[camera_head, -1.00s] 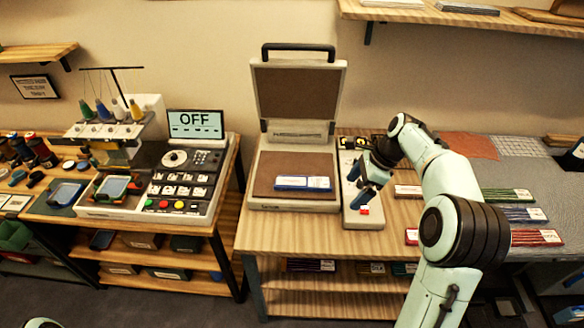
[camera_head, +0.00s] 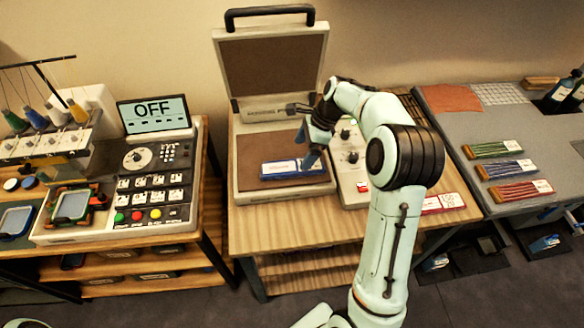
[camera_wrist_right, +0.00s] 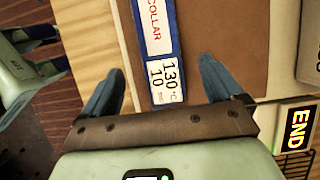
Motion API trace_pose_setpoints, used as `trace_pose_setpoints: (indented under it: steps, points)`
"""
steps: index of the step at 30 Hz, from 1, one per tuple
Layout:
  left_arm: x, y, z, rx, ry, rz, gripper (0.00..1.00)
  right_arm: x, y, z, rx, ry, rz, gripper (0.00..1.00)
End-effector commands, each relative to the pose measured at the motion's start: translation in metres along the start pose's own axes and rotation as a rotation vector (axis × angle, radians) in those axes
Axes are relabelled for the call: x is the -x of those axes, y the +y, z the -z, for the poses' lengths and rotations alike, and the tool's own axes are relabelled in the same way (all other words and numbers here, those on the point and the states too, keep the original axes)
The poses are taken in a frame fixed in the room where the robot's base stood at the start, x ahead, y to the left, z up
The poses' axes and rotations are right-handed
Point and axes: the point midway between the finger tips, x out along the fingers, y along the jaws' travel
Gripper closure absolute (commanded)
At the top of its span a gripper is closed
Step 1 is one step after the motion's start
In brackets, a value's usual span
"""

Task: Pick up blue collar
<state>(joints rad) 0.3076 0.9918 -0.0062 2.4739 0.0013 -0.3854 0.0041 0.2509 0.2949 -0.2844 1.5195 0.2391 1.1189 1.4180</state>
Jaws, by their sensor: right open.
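The blue collar packet (camera_head: 285,169), a flat blue strip with white labels, lies on the brown pad of the open press (camera_head: 240,176). In the right wrist view the collar (camera_wrist_right: 154,35) shows the printed word COLLAR and "130 °C 10". My right gripper (camera_head: 309,160) is over the collar's right end. In the right wrist view the right gripper (camera_wrist_right: 163,85) has its fingers spread apart, one on each side of the collar's labelled end, with nothing held. Whether the fingertips touch the pad cannot be told.
A grey control box (camera_head: 352,185) with a red button stands right of the press. The press lid (camera_head: 272,62) stands raised behind. A machine with an OFF screen (camera_head: 154,112) is at left. Packets and a red label (camera_head: 444,203) lie at right.

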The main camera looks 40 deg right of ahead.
Motion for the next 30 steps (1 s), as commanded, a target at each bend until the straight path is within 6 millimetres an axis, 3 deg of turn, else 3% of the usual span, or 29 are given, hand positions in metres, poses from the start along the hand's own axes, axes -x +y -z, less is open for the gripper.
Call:
trace_pose_setpoints:
  steps: [7,15,24,26,30]
  points:
    - [-0.001,-0.001,-0.001,0.000,-0.001,0.000,0.57,-0.019,0.001,0.000,0.001,0.000,-0.002,0.06]
    - [-0.004,-0.002,-0.003,0.001,-0.003,0.001,0.57,-0.057,0.003,0.001,0.001,-0.001,-0.001,0.06]
    - [-0.004,-0.002,-0.003,0.001,-0.003,0.001,0.57,-0.062,0.002,0.001,0.001,-0.001,0.002,0.06]
    - [-0.004,-0.002,-0.003,0.001,-0.003,0.001,0.57,-0.062,0.002,0.001,0.001,-0.001,0.002,0.23]
    - [-0.004,-0.002,-0.003,0.001,-0.003,0.001,0.57,-0.062,0.002,0.001,0.001,0.000,0.002,0.67]
